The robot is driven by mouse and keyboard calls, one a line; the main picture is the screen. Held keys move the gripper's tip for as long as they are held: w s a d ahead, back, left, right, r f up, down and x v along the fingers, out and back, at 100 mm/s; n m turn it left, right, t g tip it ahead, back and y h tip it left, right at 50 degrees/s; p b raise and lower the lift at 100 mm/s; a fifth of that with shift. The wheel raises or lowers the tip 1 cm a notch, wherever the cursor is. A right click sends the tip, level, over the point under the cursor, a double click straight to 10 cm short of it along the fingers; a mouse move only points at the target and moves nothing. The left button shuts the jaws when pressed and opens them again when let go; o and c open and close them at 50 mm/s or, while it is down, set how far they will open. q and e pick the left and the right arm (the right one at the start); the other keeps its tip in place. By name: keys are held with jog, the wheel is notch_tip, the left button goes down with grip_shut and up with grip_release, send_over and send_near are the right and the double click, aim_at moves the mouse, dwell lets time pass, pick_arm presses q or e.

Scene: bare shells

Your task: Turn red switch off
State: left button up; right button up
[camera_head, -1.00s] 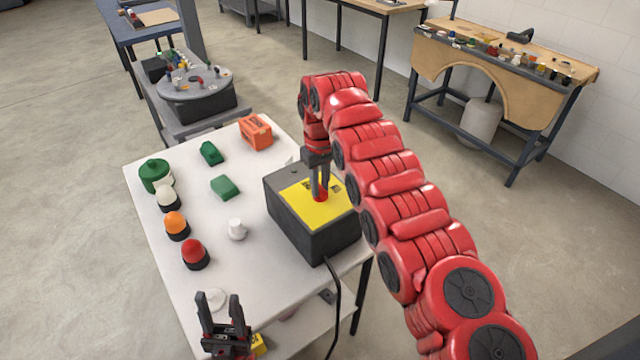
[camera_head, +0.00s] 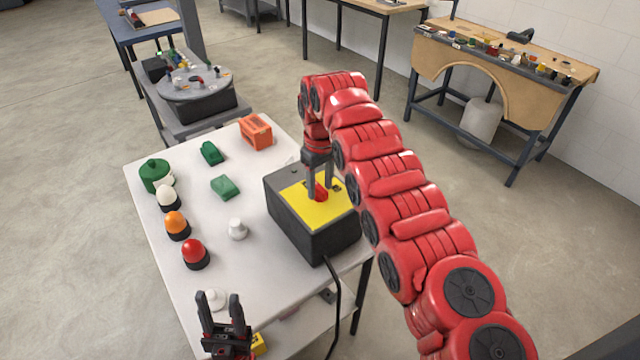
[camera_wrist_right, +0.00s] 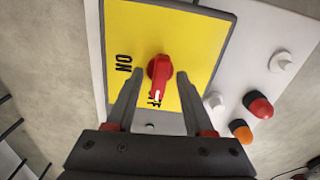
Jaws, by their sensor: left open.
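The red switch (camera_head: 320,192) is a rotary knob on the yellow plate (camera_head: 325,213) of a dark box (camera_head: 296,232). In the right wrist view the red switch (camera_wrist_right: 160,70) has a white mark pointing down over the partly covered OFF label (camera_wrist_right: 155,98); the ON label (camera_wrist_right: 124,63) is to its left. My right gripper (camera_head: 320,190) is over the plate. Its fingers stand apart on both sides of the knob, with gaps visible in the right wrist view (camera_wrist_right: 155,100).
The white table (camera_head: 262,262) holds red (camera_head: 195,252), orange (camera_head: 176,225) and white (camera_head: 168,197) domes, a green pot (camera_head: 156,175), green blocks (camera_head: 225,186) and an orange box (camera_head: 256,131). A black cable (camera_head: 333,290) hangs from the dark box.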

aim_at(320, 187)
notch_tip(320, 187, up, 3)
jog(key=shift+a+f, duration=0.1)
jog(key=shift+f, duration=0.1)
notch_tip(320, 187, up, 15)
jog(key=p, duration=1.4)
jog(key=shift+f, duration=0.15)
